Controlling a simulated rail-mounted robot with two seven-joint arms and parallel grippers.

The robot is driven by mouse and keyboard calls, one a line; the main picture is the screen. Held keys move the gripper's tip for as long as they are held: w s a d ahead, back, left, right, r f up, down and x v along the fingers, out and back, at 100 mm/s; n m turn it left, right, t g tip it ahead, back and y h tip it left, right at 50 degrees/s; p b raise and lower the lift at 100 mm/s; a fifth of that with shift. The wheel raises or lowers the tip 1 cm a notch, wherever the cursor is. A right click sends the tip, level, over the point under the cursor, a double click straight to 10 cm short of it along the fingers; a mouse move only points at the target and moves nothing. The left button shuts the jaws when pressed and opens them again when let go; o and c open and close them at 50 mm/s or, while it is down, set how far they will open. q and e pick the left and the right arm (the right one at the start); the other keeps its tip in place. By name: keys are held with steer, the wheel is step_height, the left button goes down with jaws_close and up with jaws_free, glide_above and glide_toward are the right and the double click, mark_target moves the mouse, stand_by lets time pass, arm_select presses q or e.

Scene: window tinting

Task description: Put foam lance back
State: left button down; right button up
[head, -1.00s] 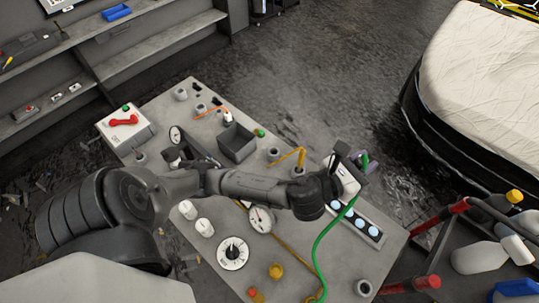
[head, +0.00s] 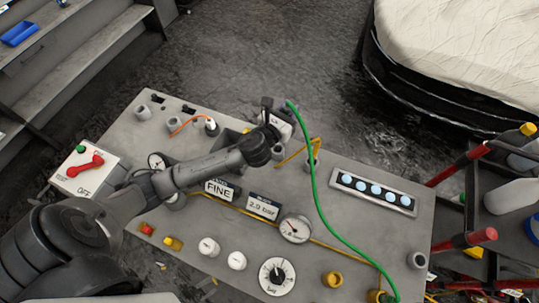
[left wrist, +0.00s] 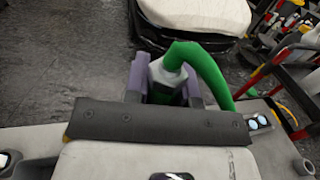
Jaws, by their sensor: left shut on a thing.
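My left gripper (head: 287,112) is shut on the foam lance and holds it above the far edge of the grey bench panel. In the left wrist view the foam lance (left wrist: 166,78) is a pale grey piece between the purple fingers (left wrist: 166,90). A green hose (left wrist: 205,68) bends over from its top. In the head view the hose (head: 318,195) runs from my gripper to a brass fitting at the panel's front edge. The lance is mostly hidden there. Grey round sockets stand on the panel, one at the back left (head: 143,112) and one near the yellow bent tube (head: 312,164).
The panel (head: 340,230) carries gauges, a dial (head: 277,276), a row of lit buttons (head: 373,192) and a box with a red switch (head: 86,166). Red-handled racks with bottles (head: 510,195) stand at the right.

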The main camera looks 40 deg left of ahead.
arm_select(q)
steer(key=w+a+f+b, duration=0.1)
steer(key=a+f+b, duration=0.1)
steer(key=f, duration=0.5)
steer(key=w+a+f+b, duration=0.1)
steer(key=a+f+b, duration=0.1)
steer(key=f, duration=0.6)
steer(key=shift+h, duration=0.4)
steer(key=shift+f+b, duration=0.3)
steer(key=shift+b, duration=0.1)
steer(key=c, duration=0.9)
jaws_free()
steer(key=shift+r, duration=0.1)
steer(key=shift+c, duration=0.2)
